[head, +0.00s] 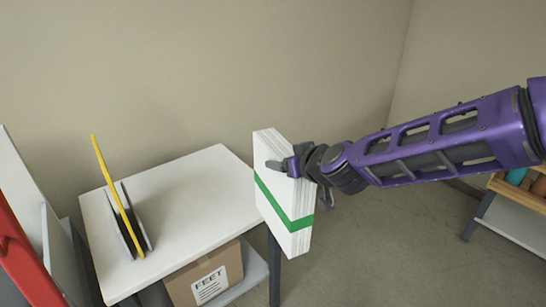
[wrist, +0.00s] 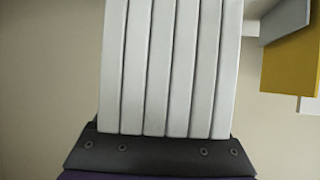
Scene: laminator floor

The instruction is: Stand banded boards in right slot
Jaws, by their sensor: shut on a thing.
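The banded boards (head: 285,200) are a stack of white boards with a green band, standing roughly upright in the head view. My gripper (head: 302,175) is shut on the stack from the right and holds it in the air at the white table's right end. In the wrist view the white board edges (wrist: 170,70) fill the middle, above a dark part of my gripper. A small rack with grey dividers (head: 146,222) stands on the left part of the table. A yellow board (head: 113,190) leans in it. The rack's right slot is hard to make out.
The white table (head: 190,185) is bare between the rack and the boards. A cardboard box (head: 207,275) sits on the shelf below. A red panel (head: 25,255) stands at the far left. A wooden shelf unit (head: 520,188) stands at the right, with open floor between.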

